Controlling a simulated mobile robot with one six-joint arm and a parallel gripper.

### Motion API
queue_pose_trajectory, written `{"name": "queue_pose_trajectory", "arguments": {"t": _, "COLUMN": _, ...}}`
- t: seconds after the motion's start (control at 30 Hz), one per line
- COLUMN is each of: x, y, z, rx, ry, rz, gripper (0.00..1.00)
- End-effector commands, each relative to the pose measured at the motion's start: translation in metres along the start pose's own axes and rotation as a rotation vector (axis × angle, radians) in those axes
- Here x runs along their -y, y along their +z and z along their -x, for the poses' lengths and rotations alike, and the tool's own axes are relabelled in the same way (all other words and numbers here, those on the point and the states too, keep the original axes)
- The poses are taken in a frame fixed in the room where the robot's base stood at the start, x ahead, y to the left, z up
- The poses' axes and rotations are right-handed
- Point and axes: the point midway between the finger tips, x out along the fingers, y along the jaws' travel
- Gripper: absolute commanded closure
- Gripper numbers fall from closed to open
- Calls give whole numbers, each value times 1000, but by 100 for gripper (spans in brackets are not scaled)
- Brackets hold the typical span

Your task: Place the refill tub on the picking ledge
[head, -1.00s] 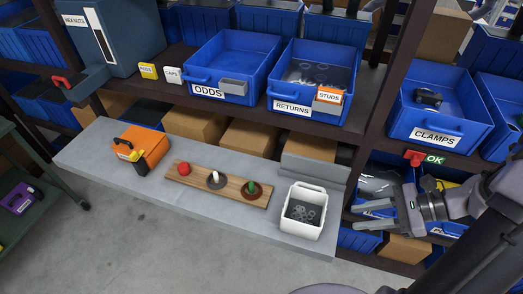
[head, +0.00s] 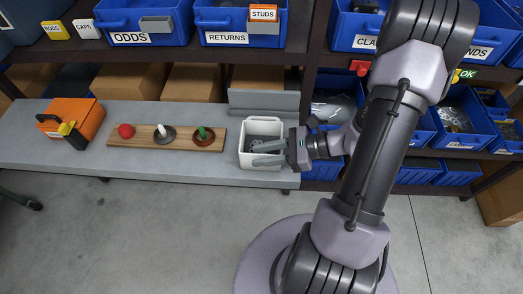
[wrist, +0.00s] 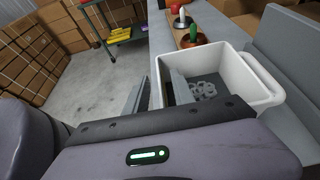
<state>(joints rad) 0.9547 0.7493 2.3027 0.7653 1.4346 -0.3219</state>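The white tub (head: 247,158), which looks like the refill tub, stands upright at the right end of the grey ledge (head: 215,170). Small grey ring-shaped parts lie inside it. It also shows in the wrist view (wrist: 255,80), with its handle to the right. My gripper (head: 260,153) reaches over the tub from the right in the head view. In the wrist view my gripper (wrist: 158,92) has its fingers apart. One finger is over the inside of the tub and the other is outside its left wall; contact is unclear.
A wooden board (head: 137,137) with a red, a white and a green-topped piece lies left of the tub. An orange case (head: 75,118) is further left. A grey upright plate (head: 262,103) stands behind the tub. Blue bins, including RETURNS (head: 240,25), are above.

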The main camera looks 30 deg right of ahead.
Motion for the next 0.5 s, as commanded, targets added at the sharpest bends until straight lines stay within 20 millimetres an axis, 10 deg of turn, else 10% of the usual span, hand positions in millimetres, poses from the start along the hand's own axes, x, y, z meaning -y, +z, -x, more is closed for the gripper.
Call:
{"name": "queue_pose_trajectory", "arguments": {"t": 0.27, "x": 0, "y": 1, "z": -8, "rx": 0, "ry": -1, "rz": 0, "gripper": 70}}
{"name": "queue_pose_trajectory", "arguments": {"t": 0.5, "x": 0, "y": 1, "z": -8, "rx": 0, "ry": -1, "rz": 0, "gripper": 100}}
